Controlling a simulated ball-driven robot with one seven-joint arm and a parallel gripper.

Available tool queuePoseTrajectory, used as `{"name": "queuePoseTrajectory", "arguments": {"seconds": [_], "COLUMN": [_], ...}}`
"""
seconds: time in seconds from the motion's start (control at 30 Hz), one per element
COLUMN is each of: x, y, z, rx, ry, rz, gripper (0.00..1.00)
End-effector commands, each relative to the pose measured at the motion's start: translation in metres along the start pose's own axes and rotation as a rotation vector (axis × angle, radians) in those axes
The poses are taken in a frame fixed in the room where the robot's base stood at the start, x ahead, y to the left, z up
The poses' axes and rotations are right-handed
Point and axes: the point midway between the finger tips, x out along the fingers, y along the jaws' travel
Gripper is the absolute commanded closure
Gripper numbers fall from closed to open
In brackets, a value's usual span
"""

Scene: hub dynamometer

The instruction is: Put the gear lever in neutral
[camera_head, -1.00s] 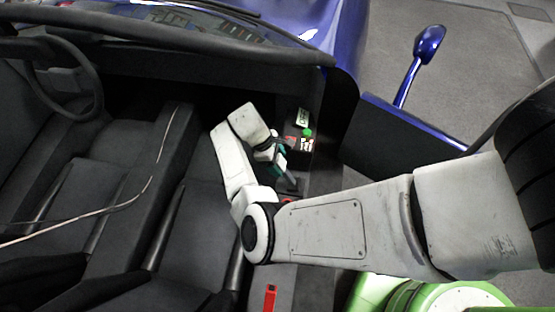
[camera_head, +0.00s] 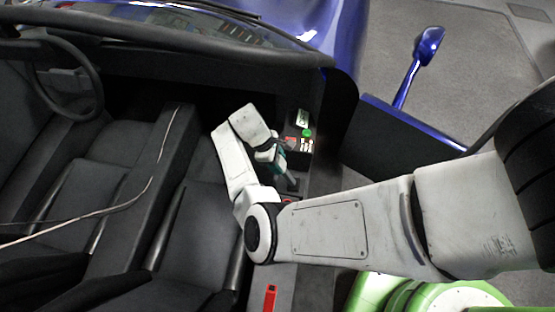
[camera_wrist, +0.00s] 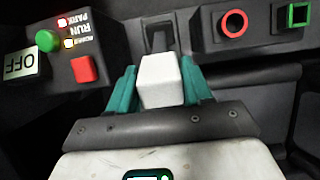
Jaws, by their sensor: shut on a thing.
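The gear lever (camera_wrist: 160,84) shows in the wrist view as a pale, block-shaped knob, with a dark upright base or slot behind it. My gripper (camera_wrist: 158,73) has a teal finger on each side of the knob and is shut on it. In the head view my gripper (camera_head: 277,161) is down at the console on the car's near side. There the knob is mostly hidden by my gripper, and I cannot tell the lever's exact position.
A control panel (camera_wrist: 75,35) beside the lever carries a green button, a red square button, lit PARK and RUN indicators and an OFF label. Another panel (camera_wrist: 240,26) has a red ring and a green square. Seats (camera_head: 190,230) and a steering wheel (camera_head: 70,75) lie left.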

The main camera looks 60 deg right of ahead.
Motion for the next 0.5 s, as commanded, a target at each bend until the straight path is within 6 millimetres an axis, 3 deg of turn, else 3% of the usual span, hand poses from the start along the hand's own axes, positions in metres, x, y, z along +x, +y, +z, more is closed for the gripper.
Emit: {"name": "queuePoseTrajectory", "arguments": {"seconds": [0.2,0.5], "x": [-0.012,-0.010], "y": [0.012,0.011], "z": [0.011,0.027], "rx": [0.005,0.003], "ry": [0.050,0.114], "rz": [0.031,0.029], "gripper": [1.00,1.00]}}
